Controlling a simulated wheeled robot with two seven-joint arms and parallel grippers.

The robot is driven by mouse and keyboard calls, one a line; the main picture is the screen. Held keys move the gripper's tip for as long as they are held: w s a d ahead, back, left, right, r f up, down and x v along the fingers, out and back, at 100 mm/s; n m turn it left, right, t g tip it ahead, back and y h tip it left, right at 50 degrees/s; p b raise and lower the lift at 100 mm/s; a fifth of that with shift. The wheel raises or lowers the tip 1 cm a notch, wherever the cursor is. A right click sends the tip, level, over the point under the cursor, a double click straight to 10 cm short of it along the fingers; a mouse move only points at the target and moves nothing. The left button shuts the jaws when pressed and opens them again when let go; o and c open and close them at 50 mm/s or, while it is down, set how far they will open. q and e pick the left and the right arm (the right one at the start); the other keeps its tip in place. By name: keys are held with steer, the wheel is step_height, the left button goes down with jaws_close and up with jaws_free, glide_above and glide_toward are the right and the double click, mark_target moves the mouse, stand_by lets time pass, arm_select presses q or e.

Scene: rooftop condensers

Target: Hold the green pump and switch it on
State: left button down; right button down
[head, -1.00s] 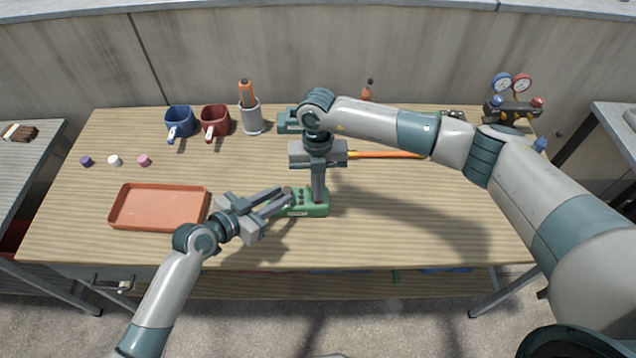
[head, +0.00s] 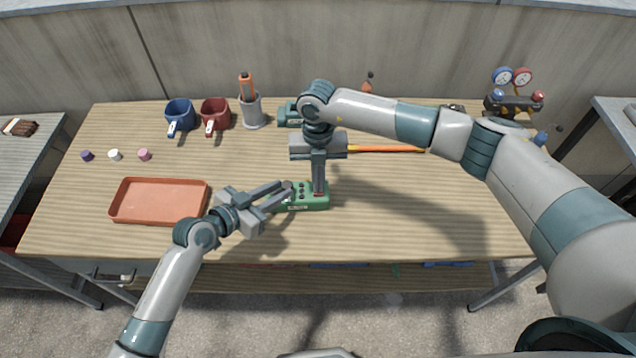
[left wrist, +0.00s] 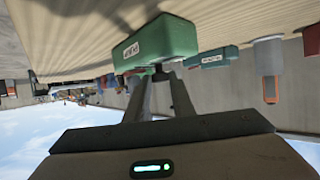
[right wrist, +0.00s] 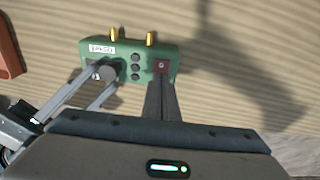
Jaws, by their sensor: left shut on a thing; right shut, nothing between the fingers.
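The green pump (head: 312,202) lies on the table near its front middle. In the right wrist view the pump (right wrist: 128,52) shows a white label, two brass stubs, several black dots and a red switch (right wrist: 161,65) at its right end. My left gripper (head: 284,190) is shut on the pump's left end, coming in from the left; it also shows in the left wrist view (left wrist: 158,72). My right gripper (head: 319,190) is shut and empty, pointing down, with its fingertips (right wrist: 161,78) at the red switch. I cannot tell whether they press it or which way it is set.
A teal labelled box (head: 288,114) stands behind, partly hidden by my right arm. An orange tray (head: 160,221) lies left. Blue (head: 180,115) and red (head: 215,114) mugs and a grey cup (head: 253,112) stand at the back. A gauge set (head: 513,104) is at the back right.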

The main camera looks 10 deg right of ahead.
steer(key=shift+w, duration=0.3)
steer(key=shift+r, duration=0.2)
step_height(320, 180, up, 14)
steer(key=w, duration=0.1)
steer(key=shift+w+f, duration=0.2)
steer(key=shift+w, duration=0.1)
stand_by(0.3)
steer(key=shift+d, duration=0.1)
steer(key=c, duration=1.9)
jaws_free()
steer(key=o, duration=0.3)
steer(key=shift+w, duration=0.1)
steer(key=shift+o, duration=0.2)
steer(key=shift+w+d+f+g, duration=0.1)
steer(key=shift+w+f+g, duration=1.5)
steer(key=shift+w+f, duration=0.2)
